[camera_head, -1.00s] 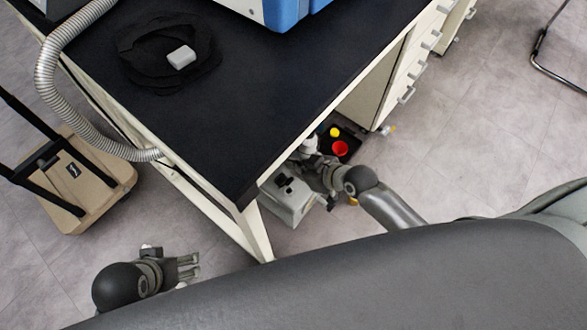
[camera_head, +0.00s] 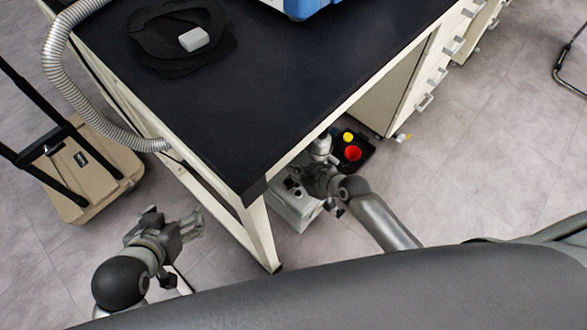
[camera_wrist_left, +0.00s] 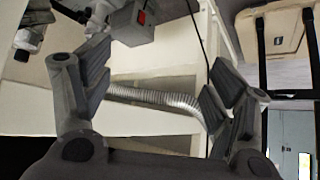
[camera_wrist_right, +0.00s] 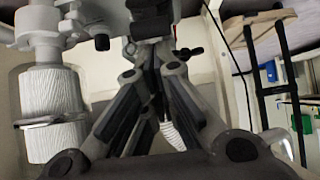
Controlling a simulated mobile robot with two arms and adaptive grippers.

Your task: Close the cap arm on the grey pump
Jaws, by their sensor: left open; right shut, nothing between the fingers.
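The grey pump (camera_head: 293,212) stands on the floor under the near corner of the bench, partly hidden by my right arm. My right gripper (camera_head: 318,172) is over its top, shut with nothing between the fingers. In the right wrist view, the shut fingertips (camera_wrist_right: 152,55) are close to dark and metal fittings (camera_wrist_right: 150,14); I cannot tell whether they touch. I cannot single out the cap arm. My left gripper (camera_head: 197,220) is open and empty, left of the bench leg. The left wrist view shows a grey box with a red switch (camera_wrist_left: 135,20) beyond its fingers.
The black bench top (camera_head: 270,90) overhangs the pump, and its pale leg (camera_head: 258,238) stands between my grippers. A black tray with a red and a yellow item (camera_head: 352,153) lies behind the pump. A beige cart (camera_head: 85,175) and ribbed hose (camera_head: 55,75) are left.

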